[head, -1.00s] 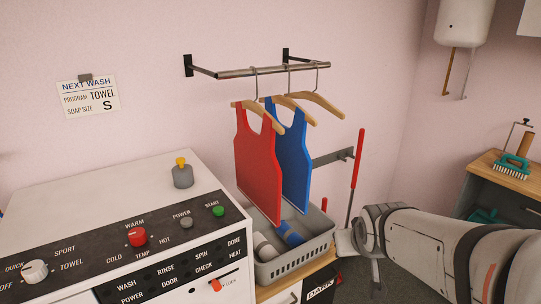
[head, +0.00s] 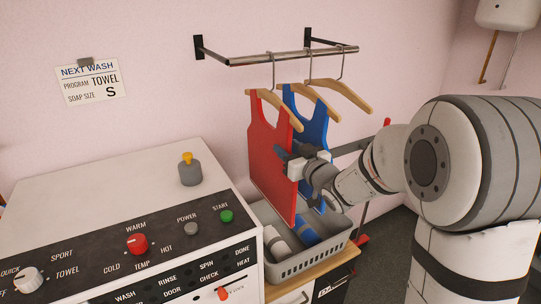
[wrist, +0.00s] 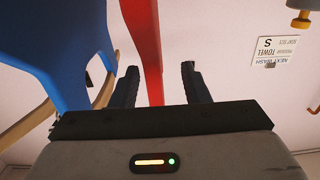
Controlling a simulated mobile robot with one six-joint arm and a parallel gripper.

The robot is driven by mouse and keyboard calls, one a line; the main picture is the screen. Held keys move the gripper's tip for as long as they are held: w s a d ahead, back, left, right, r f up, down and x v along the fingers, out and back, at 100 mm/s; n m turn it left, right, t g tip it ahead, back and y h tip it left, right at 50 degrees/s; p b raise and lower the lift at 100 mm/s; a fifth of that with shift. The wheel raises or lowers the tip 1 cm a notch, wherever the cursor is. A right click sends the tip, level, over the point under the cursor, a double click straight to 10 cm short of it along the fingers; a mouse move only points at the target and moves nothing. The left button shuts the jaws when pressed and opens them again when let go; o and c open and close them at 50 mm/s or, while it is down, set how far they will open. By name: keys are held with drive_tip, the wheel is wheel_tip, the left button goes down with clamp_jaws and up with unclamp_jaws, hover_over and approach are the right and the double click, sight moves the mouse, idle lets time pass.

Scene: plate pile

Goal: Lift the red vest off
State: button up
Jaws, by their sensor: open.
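The red vest (head: 268,165) hangs on a wooden hanger (head: 294,116) from the wall rail (head: 290,57). My gripper (head: 283,158) is at the vest's right edge, at about mid height. In the wrist view the red vest (wrist: 143,40) shows edge-on as a narrow strip between the two open fingers of my gripper (wrist: 158,85), with a gap to the right finger. The blue vest (head: 310,122) hangs just behind, partly hidden by my gripper and the red vest. In the wrist view the blue vest (wrist: 60,50) lies left of the fingers.
An empty wooden hanger (head: 345,93) hangs right of the vests. Below stands a grey basket (head: 300,262) with rolled white and blue cloths (head: 304,232). A white washing machine (head: 110,185) with knobs stands at the left. A wall note (head: 90,82) hangs above it.

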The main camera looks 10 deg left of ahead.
sight(281, 140)
drive_tip(key=p+x, duration=0.1)
drive_tip(key=x, duration=0.1)
drive_tip(key=p+x, duration=0.1)
drive_tip(key=x, duration=0.2)
drive_tip(key=shift+w+d+f, duration=0.1)
drive_tip(key=shift+w, duration=0.3)
drive_tip(key=shift+c, duration=0.3)
clamp_jaws()
